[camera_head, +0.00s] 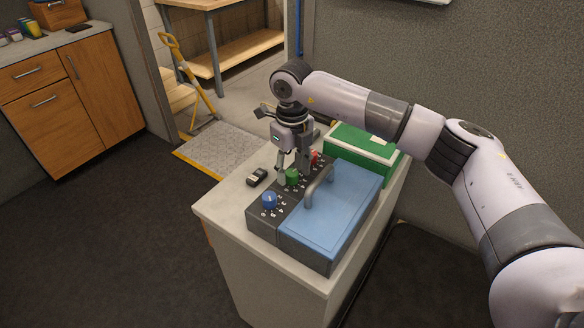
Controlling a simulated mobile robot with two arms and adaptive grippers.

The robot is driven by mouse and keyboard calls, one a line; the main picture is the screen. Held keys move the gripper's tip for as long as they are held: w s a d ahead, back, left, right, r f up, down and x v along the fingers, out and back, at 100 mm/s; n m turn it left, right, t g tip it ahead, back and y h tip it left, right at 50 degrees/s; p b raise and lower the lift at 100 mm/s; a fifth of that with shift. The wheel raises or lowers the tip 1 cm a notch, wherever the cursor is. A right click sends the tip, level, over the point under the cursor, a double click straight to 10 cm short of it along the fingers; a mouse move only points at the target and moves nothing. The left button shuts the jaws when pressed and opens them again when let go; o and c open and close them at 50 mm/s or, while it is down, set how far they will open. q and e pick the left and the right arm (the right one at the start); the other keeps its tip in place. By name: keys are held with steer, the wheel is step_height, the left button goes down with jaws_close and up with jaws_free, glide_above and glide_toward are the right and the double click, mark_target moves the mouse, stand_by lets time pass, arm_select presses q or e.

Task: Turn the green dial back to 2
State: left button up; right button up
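The green dial (292,177) is on the dark control panel (258,223) of a box with a blue lid, between a blue dial (269,200) and a red dial (315,158). My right gripper (294,167) points down just over the green dial. Its fingers are spread, one to each side of the dial as seen here. I cannot tell whether they touch it. The dial's pointer and the number it faces are too small to read, and the gripper partly hides the panel. My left gripper is not in view.
The box's blue lid (335,213) has a raised grey handle (317,187) close to the right of the dials. A green case (362,146) stands behind, and a small dark device (257,177) lies left of the panel on the pale counter (222,208). The counter's front left is clear.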

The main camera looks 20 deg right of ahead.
mark_target(292, 173)
steer(key=shift+r, duration=0.1)
step_height(292, 173, up, 12)
stand_by(0.6)
